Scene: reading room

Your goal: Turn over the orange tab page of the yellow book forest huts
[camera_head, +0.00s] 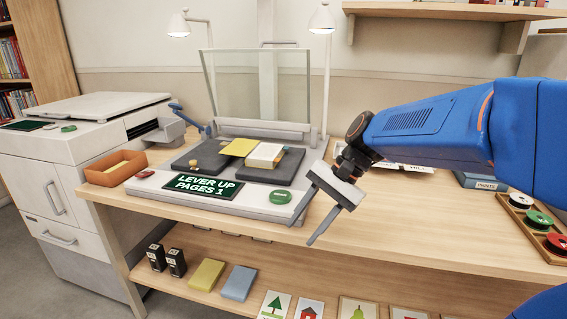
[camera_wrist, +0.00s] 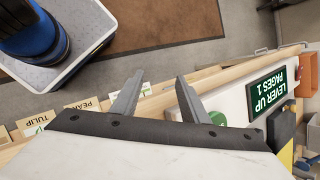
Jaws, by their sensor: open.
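The yellow book (camera_head: 238,147) lies open on the dark cradle of a scanner, its yellow cover to the left and a white page block (camera_head: 266,154) to the right. A small orange-tan piece shows at the pages' right edge; I cannot tell for sure that it is the tab. My gripper (camera_head: 300,234) is open and empty, in front of and to the right of the book, near the scanner's front edge. In the wrist view its two fingers (camera_wrist: 160,80) stand apart with nothing between them.
The scanner has a raised glass plate (camera_head: 255,85), a sign (camera_head: 203,186) reading "LEVER UP PAGES 1", and a green button (camera_head: 280,197). An orange tray (camera_head: 116,168) stands left. Reels in a wooden tray (camera_head: 524,222) stand right. The table front between is clear.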

